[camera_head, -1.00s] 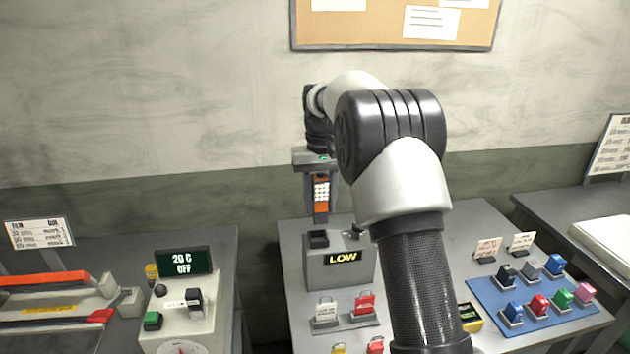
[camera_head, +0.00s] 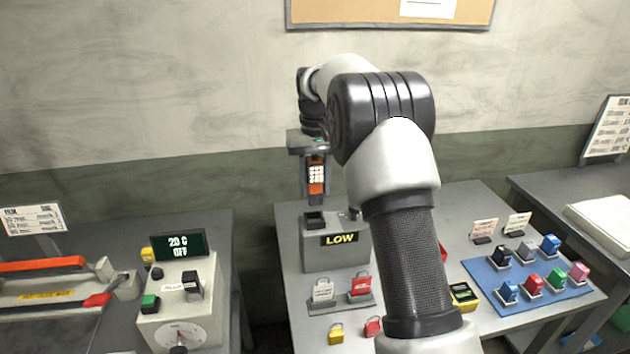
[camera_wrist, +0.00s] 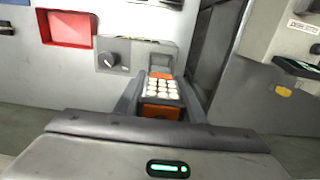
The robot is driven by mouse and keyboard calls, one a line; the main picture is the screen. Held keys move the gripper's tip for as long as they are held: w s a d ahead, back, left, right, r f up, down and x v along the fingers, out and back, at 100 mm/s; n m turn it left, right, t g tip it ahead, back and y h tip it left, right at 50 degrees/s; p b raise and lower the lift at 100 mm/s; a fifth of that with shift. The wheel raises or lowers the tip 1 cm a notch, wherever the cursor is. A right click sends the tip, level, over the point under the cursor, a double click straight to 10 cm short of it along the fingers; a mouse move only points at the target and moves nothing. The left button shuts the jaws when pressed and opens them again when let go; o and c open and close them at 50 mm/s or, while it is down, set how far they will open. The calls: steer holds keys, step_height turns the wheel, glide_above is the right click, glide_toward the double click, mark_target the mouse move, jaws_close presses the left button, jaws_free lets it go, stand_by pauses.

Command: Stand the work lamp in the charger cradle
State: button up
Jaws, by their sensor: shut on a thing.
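The work lamp (camera_head: 316,176), orange with a face of white lights, is upright in my gripper (camera_head: 315,182). My gripper points down and is shut on it. In the wrist view the lamp (camera_wrist: 162,92) sits between the two dark fingers. The charger cradle is a grey box with a yellow LOW display and a black socket (camera_head: 315,220) on top. The lamp's lower end is just above the socket in the head view, with a narrow gap; exact depth alignment cannot be told. My arm hides part of the box's right side.
The grey box stands on a table (camera_head: 290,290) with red and white tags (camera_head: 359,285) in front. A blue mat (camera_head: 500,280) with several coloured clips lies right. A control box (camera_head: 185,300) reading 20 C OFF stands on the left table. The wall is close behind.

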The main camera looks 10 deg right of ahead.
mark_target(315, 156)
steer(key=shift+f+b, duration=0.75)
steer(key=shift+f, duration=1.1)
steer(key=shift+p, duration=0.75)
steer(key=shift+f+b, duration=0.8)
steer(key=shift+f, duration=0.95)
steer(key=o, duration=1.2)
steer(key=shift+o, duration=0.2)
steer(key=shift+r, duration=0.1)
step_height(315, 156, up, 16)
steer(key=shift+r+p, duration=0.1)
steer(key=shift+p, duration=0.5)
steer(key=shift+r, duration=0.55)
